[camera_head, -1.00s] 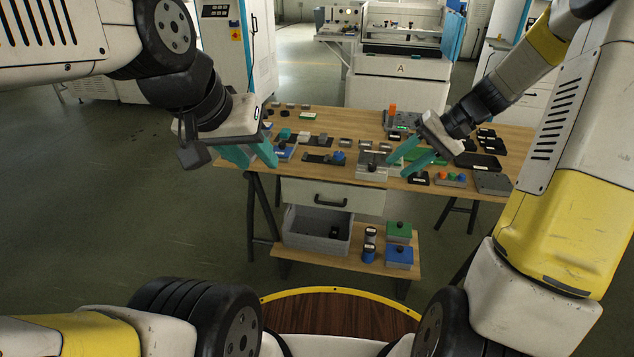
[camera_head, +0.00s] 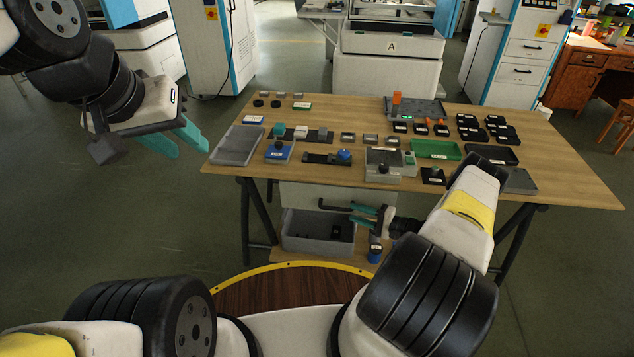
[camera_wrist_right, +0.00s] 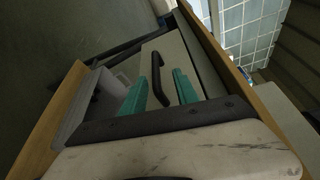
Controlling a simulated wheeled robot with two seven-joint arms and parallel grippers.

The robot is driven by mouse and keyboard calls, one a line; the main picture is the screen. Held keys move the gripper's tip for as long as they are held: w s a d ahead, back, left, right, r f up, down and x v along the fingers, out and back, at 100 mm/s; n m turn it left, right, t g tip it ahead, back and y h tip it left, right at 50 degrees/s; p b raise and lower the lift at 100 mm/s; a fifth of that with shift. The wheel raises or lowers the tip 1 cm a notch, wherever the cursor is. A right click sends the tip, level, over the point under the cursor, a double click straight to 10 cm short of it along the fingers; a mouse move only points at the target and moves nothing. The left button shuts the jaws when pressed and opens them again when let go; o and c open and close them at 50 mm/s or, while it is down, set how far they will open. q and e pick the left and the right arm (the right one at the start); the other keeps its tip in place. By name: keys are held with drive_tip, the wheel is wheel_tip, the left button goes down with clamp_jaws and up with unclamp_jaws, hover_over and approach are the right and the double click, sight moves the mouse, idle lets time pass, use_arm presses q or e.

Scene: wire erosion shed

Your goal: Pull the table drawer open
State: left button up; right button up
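The table drawer (camera_head: 297,194) is a pale front panel under the wooden tabletop and looks closed. Its black bar handle (camera_head: 333,206) is partly covered by my right gripper (camera_head: 352,213), whose teal fingers are at the handle's right end. In the right wrist view, the handle (camera_wrist_right: 157,78) shows between the two spread fingers of that gripper (camera_wrist_right: 160,84) in front of the drawer panel (camera_wrist_right: 172,48). I cannot tell whether the fingers reach around the bar. My left gripper (camera_head: 190,143) is open and empty, left of the table, away from the drawer.
The tabletop (camera_head: 570,170) carries many small parts, a grey tray (camera_head: 237,146) and a green tray (camera_head: 436,150). A grey bin (camera_head: 318,232) stands on the lower shelf below the drawer. Table legs (camera_head: 245,215) flank it. The floor on the left is clear.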

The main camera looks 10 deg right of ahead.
sight(337, 209)
drive_tip(key=shift+w+a+f, duration=0.2)
drive_tip(key=shift+a+f, duration=0.1)
drive_tip(key=shift+f, duration=0.3)
drive_tip(key=x, duration=0.7)
drive_tip(key=shift+w+a, duration=0.15)
drive_tip(key=shift+w, duration=0.05)
clamp_jaws()
idle(0.8)
